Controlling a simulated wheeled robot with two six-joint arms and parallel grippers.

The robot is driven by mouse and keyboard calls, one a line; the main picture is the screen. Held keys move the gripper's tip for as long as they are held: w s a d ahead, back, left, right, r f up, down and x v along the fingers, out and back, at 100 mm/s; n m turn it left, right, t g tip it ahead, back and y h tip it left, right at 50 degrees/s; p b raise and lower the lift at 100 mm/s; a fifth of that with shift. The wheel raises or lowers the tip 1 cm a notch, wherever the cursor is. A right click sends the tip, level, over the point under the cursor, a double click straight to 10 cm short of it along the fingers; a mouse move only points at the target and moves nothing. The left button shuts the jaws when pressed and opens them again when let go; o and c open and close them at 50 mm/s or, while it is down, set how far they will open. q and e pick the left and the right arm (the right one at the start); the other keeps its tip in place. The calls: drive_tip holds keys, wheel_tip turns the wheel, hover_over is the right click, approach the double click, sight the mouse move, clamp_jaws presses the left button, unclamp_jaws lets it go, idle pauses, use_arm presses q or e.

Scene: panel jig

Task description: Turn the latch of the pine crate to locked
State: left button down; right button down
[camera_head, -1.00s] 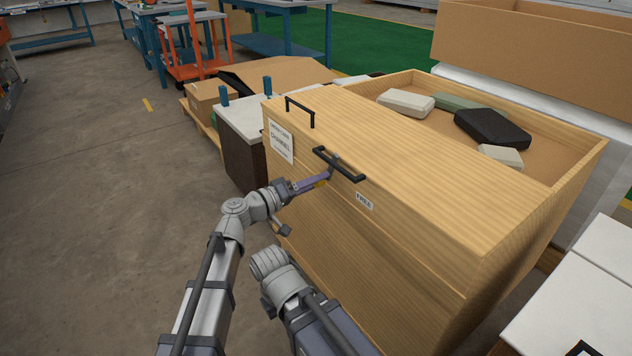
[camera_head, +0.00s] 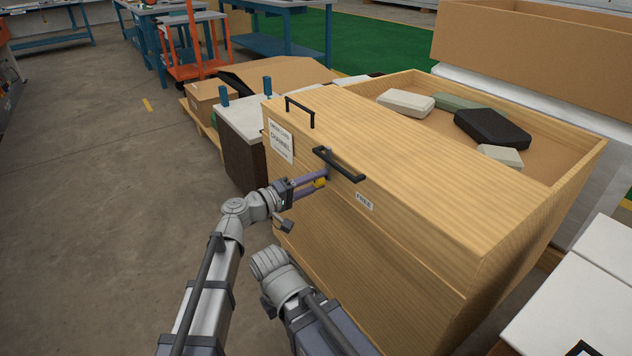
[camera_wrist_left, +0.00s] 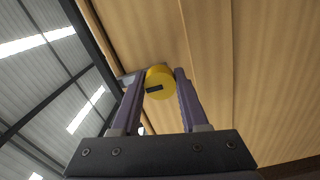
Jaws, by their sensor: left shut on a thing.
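The pine crate (camera_head: 400,215) stands at the centre right, and its front panel faces my arms. The latch is a round yellow knob (camera_head: 320,183) on that panel, just below a black bar handle (camera_head: 338,165). My left gripper (camera_head: 323,181) is shut on the knob, one finger above it and one below in the head view. In the left wrist view the knob (camera_wrist_left: 158,82) sits between the two fingertips and shows a dark mark on its face. A small label reading FREE (camera_head: 364,201) is right of the latch. My right gripper is not in view.
A second black handle (camera_head: 300,112) and a white CHANNEL label (camera_head: 281,141) are at the crate's left end. Light and dark blocks (camera_head: 492,127) lie in the open top. A white-topped cabinet (camera_head: 240,150) stands close behind. The floor at left is clear.

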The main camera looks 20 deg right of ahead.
use_arm(q)
drive_tip(key=shift+c, duration=2.1)
unclamp_jaws()
drive_tip(key=shift+a, duration=0.1)
drive_tip(key=v, duration=0.7)
drive_tip(key=shift+s+a, duration=0.15)
drive_tip(key=shift+a, duration=0.15)
